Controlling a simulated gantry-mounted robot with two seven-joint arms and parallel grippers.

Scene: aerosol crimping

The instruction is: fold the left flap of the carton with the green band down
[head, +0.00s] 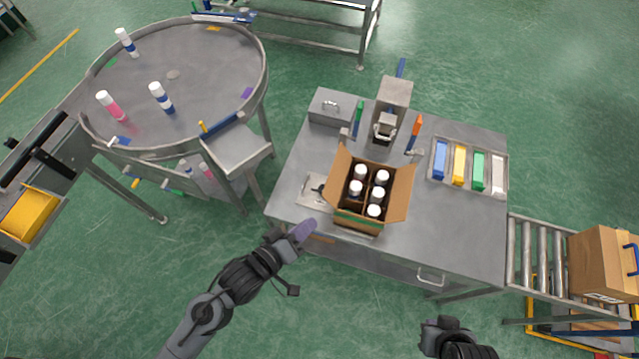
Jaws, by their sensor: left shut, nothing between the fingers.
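The carton with the green band (357,222) stands open on the workbench, with several white-capped cans in its divided inside. Its left flap (341,170) stands up and leans outward. Its right flap (401,191) also stands open, leaning outward. My left gripper (304,231) is shut and empty, in front of the carton's left side near the bench's front edge, apart from the flap in the picture. My right arm shows at the bottom right, but its fingertips are too unclear to tell their state.
A crimping press (392,100) stands behind the carton. A tray of coloured blocks (468,167) lies to the right, and a grey box (331,108) at the back left. A round table (190,80) holds several cans. A roller conveyor (545,255) with a closed carton (604,262) is at right.

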